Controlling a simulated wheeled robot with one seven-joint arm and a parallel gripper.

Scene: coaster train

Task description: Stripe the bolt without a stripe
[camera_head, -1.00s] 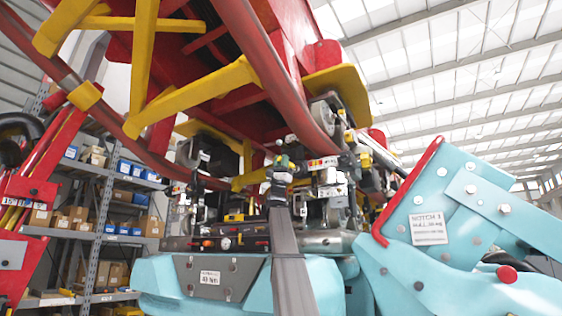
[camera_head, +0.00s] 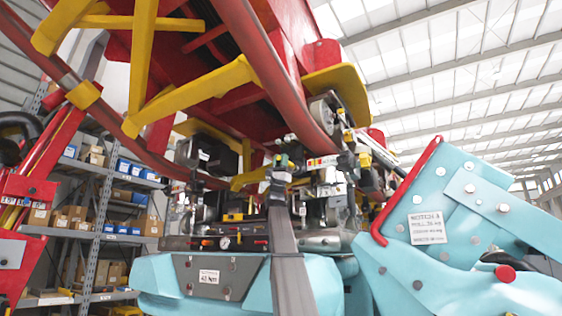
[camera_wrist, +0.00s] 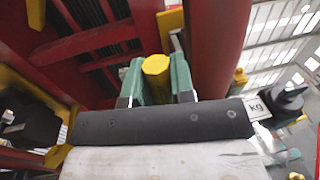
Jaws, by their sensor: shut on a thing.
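My gripper (camera_head: 282,163) is raised in the middle of the head view, close under the red and yellow coaster train (camera_head: 215,95). In the wrist view, its green fingers (camera_wrist: 157,75) are shut on a yellow round-ended tool (camera_wrist: 157,66), which looks like a marker. The tool's far end is hidden. Beyond the fingers are the train's red beams (camera_wrist: 222,50). Wheel assemblies (camera_head: 322,113) hang beneath the train near my gripper. I cannot make out a bolt at the tool or tell which bolt lacks a stripe.
A teal housing with a grey labelled plate (camera_head: 208,278) stands below. A teal bracket (camera_head: 455,205) with a red handle (camera_head: 407,185) and several bolt heads is at right. Shelves with boxes (camera_head: 105,205) stand at left. Thick red rails pass close to my gripper.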

